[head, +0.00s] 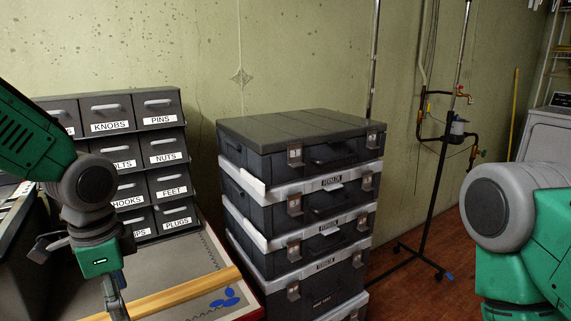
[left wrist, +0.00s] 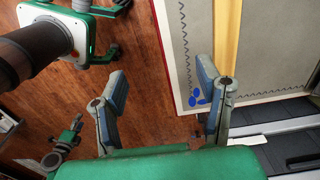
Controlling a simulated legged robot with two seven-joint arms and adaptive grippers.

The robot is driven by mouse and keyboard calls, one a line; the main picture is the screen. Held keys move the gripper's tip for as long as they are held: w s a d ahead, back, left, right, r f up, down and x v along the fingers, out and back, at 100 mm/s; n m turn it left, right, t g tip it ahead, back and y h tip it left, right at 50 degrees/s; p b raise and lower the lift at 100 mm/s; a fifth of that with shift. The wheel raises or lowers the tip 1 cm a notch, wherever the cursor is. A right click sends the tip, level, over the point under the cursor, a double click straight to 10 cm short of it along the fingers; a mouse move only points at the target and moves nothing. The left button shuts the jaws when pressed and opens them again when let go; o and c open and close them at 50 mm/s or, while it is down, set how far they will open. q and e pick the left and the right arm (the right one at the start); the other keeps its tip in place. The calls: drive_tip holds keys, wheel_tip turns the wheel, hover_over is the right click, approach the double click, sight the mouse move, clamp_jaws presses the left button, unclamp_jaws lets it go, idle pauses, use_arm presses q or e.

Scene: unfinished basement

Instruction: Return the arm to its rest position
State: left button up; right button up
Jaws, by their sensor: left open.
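My left arm comes in from the left in the head view, with its wrist bent downward beside the drawer cabinet. My left gripper (left wrist: 160,76) shows in the left wrist view with its two blue-grey fingers spread wide and nothing between them. It hangs over the wooden floor, beside the edge of a pale work board. In the head view the fingers are mostly cut off by the bottom edge. A green and grey part of my right arm (head: 525,238) fills the lower right of the head view. My right gripper is out of frame.
The board (head: 197,263) carries a wooden strip (head: 170,296) and blue pieces (head: 225,298). A labelled drawer cabinet (head: 158,104) stands behind it. Stacked dark cases (head: 300,132) stand right of the board. A wheeled pole stand (head: 431,190) is farther right, with open floor around it.

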use_arm(q)
drive_tip(key=s+d+f+n+h, duration=0.1)
drive_tip(key=s+f+n, duration=0.3)
drive_tip(key=f, duration=0.6)
drive_tip(key=s+d+f+n+h, duration=0.1)
drive_tip(key=s+d+f+n, duration=0.1)
drive_tip(key=s+f, duration=0.6)
drive_tip(key=s+a+f+n+y, duration=0.2)
drive_tip(key=s+a+f+n, duration=0.2)
drive_tip(key=s+f, duration=0.7)
drive_tip(key=shift+s+a+n+t, duration=0.15)
drive_tip(key=shift+n+t, duration=0.15)
drive_tip(key=shift+n, duration=0.2)
drive_tip(key=shift+f, duration=0.1)
